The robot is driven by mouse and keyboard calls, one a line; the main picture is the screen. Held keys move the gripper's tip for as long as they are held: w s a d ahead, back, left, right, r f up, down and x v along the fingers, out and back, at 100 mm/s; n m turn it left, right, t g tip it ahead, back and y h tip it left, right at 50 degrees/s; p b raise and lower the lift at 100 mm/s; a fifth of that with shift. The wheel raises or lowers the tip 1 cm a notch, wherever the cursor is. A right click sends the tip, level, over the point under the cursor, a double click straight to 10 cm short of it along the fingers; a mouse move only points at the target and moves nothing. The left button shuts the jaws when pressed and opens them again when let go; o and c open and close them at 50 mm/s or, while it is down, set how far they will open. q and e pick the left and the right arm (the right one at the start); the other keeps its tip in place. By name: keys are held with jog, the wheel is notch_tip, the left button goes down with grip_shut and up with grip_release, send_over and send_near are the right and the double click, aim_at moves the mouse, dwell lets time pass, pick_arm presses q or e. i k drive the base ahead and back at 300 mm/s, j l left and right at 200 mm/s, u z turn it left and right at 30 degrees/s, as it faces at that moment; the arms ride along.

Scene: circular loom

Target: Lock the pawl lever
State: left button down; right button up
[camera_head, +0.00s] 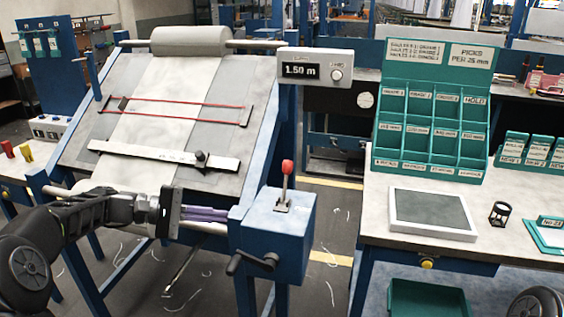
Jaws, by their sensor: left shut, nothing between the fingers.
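The lever with a red knob (287,167) stands nearly upright from a slotted plate on top of the blue box (290,222), at the right front corner of the inspection frame. I take it for the pawl lever. A black crank handle (250,264) is on the front of the same box. My left gripper (171,212) is shut and empty. It is to the left of the box in the picture, in front of the frame's lower roller, apart from the lever. My right gripper is out of view.
The sloped board (220,140) carries pale cloth, red cords and a white ruler bar (140,152). A display reading 1.50 m (315,70) is above the box. A table (385,215) with a green rack (430,120) and grey-topped tray (400,222) stands right, across a floor gap.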

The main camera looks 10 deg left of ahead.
aim_at(287, 166)
jog(key=i, duration=0.85)
